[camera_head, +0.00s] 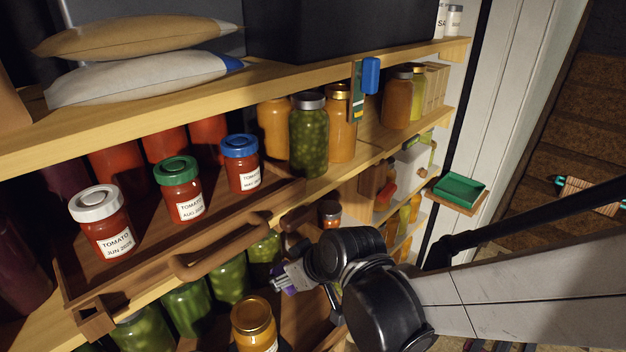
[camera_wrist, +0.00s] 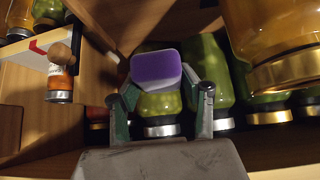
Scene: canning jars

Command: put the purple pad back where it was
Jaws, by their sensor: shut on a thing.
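The purple pad (camera_wrist: 157,67) is a soft-cornered purple block with a paler edge, between the fingers of my gripper (camera_wrist: 164,88) in the wrist view. My gripper is shut on it. In the head view my gripper (camera_head: 292,281) is at the lower shelf, in front of green jars, and only a sliver of purple (camera_head: 289,291) shows by its fingertips. The rest of the pad is hidden there. The wrist view is upside down, and a green jar (camera_wrist: 160,108) stands behind the pad.
A wooden tray (camera_head: 185,240) with a handle holds three labelled tomato jars above and left of my gripper. An amber jar (camera_head: 254,325) stands close below; it looms at upper right in the wrist view (camera_wrist: 275,45).

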